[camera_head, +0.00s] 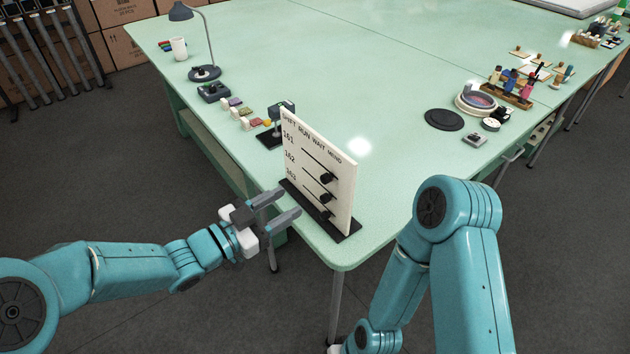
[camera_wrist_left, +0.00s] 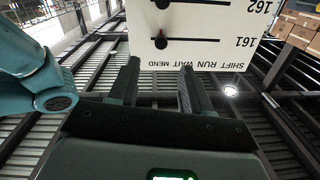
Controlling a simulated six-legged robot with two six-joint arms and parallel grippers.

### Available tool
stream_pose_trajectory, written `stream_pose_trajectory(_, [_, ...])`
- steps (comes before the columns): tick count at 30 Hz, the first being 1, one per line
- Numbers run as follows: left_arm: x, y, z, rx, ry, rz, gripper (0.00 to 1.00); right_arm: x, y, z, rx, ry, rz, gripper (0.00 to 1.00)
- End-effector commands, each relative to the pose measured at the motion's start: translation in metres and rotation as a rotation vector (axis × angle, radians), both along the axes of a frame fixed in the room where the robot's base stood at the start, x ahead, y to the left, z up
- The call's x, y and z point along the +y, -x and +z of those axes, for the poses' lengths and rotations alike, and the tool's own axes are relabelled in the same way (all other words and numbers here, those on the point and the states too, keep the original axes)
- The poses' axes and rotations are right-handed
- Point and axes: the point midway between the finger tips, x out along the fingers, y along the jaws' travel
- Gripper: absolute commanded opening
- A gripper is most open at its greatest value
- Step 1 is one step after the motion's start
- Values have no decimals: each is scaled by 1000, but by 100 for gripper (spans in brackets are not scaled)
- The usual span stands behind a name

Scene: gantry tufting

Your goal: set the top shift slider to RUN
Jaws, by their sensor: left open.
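The white shift board (camera_head: 318,172) stands upright in a dark base at the near corner of the green table. It has rows 161, 162 and 163 under the headings SHIFT, RUN, WAIT and MEND. The top slider (camera_head: 326,177), a black knob in row 161, is at the MEND end of its slot; the left wrist view shows this knob (camera_wrist_left: 161,42) too, upside down. My left gripper (camera_head: 288,203) is open and empty in front of the board's lower left. In the wrist view its fingertips (camera_wrist_left: 159,65) point toward the board, with the knob beyond the gap. My right gripper is out of view.
Two lower sliders (camera_head: 326,197) sit in rows 162 and 163. A small dark stand (camera_head: 283,112) and coloured blocks (camera_head: 236,108) are behind the board. A black disc (camera_head: 444,119) lies farther right. The table middle is clear.

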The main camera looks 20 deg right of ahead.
Motion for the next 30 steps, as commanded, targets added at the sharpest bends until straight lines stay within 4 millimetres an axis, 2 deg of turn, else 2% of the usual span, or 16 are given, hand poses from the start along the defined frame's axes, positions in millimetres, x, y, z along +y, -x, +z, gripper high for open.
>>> stream_pose_trajectory(1, [-13,-4,2,0,0,-4,49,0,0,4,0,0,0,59])
stream_pose_trajectory(6, [-48,-20,1,1,1,-3,49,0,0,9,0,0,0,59])
stream_pose_trajectory(12, [-75,-33,1,0,1,-2,49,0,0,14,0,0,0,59])
stream_pose_trajectory(18, [-83,-38,0,2,1,1,49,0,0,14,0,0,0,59])
stream_pose_trajectory(25, [-84,-38,0,2,1,1,49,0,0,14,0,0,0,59])
stream_pose_trajectory(29, [-84,-38,0,2,1,1,6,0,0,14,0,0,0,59])
stream_pose_trajectory(30, [-84,-38,0,2,1,1,0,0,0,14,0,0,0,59])
